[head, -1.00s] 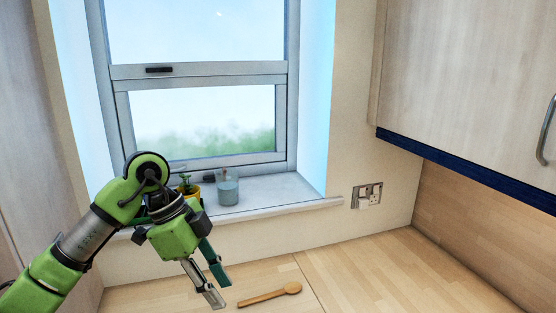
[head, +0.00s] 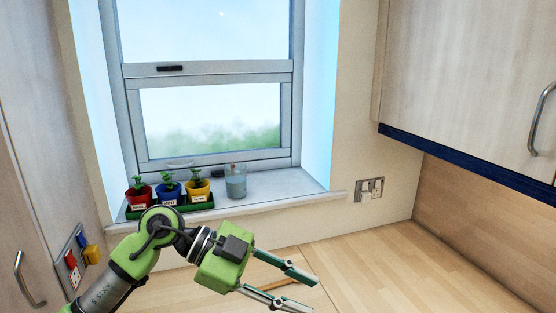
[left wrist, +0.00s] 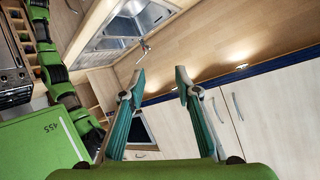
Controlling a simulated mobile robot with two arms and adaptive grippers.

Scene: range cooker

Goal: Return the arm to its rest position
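My left arm comes in from the lower left of the head view. Its gripper (head: 314,294) is over the wooden worktop, pointing right, with its two fingers spread apart and nothing between them. In the left wrist view the fingers of the left gripper (left wrist: 160,82) are also apart and empty. A wooden spoon (head: 275,284) lies on the worktop, mostly hidden behind the left gripper. My right gripper does not show clearly in either view.
On the windowsill (head: 285,187) stand a tray of small potted plants (head: 170,194) and a cup (head: 236,182). A wall cupboard (head: 465,80) hangs at the right. The worktop (head: 400,262) to the right is clear. A sink (left wrist: 128,25) shows in the left wrist view.

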